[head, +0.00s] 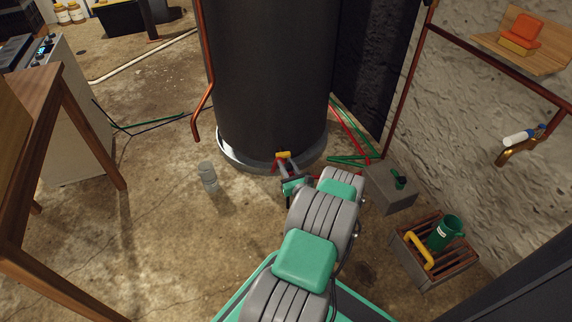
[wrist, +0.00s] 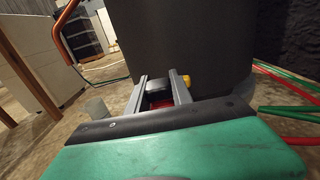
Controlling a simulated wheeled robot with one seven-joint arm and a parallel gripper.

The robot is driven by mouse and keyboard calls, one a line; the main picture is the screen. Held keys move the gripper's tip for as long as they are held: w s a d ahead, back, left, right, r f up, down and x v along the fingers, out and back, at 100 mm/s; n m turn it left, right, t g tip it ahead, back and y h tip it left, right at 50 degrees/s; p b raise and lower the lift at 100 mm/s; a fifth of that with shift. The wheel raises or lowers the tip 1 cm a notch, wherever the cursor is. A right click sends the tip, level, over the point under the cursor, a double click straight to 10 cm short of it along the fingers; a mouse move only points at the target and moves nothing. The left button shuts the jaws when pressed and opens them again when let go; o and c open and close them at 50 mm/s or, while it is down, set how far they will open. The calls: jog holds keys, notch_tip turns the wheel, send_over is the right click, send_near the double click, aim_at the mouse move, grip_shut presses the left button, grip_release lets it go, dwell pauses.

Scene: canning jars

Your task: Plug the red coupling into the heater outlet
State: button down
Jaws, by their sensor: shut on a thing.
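The dark heater tank (head: 268,75) stands on a pale round base (head: 235,155). A yellow piece (head: 283,155), maybe a valve handle at the outlet, shows low on its front and in the wrist view (wrist: 186,81). My gripper (head: 284,167) is right at this spot, pointing at the tank. In the wrist view its fingers (wrist: 159,85) are shut on the red coupling (wrist: 159,102), which shows as a patch of red low between them. A dark rounded part (wrist: 158,86) lies just ahead of it. Whether the coupling touches or enters the outlet is hidden.
Red and green hoses (head: 350,130) lie right of the tank. A grey block (head: 390,190) and a slatted crate (head: 436,277) with a green jug (head: 445,233) stand at the right. A grey cylinder (head: 208,176) stands left of my gripper. A wooden table (head: 60,120) is at the left.

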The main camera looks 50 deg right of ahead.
jog(key=c, duration=1.4)
grip_release()
jog(key=shift+f, duration=0.1)
jog(key=shift+o, duration=0.4)
jog(key=o, duration=0.5)
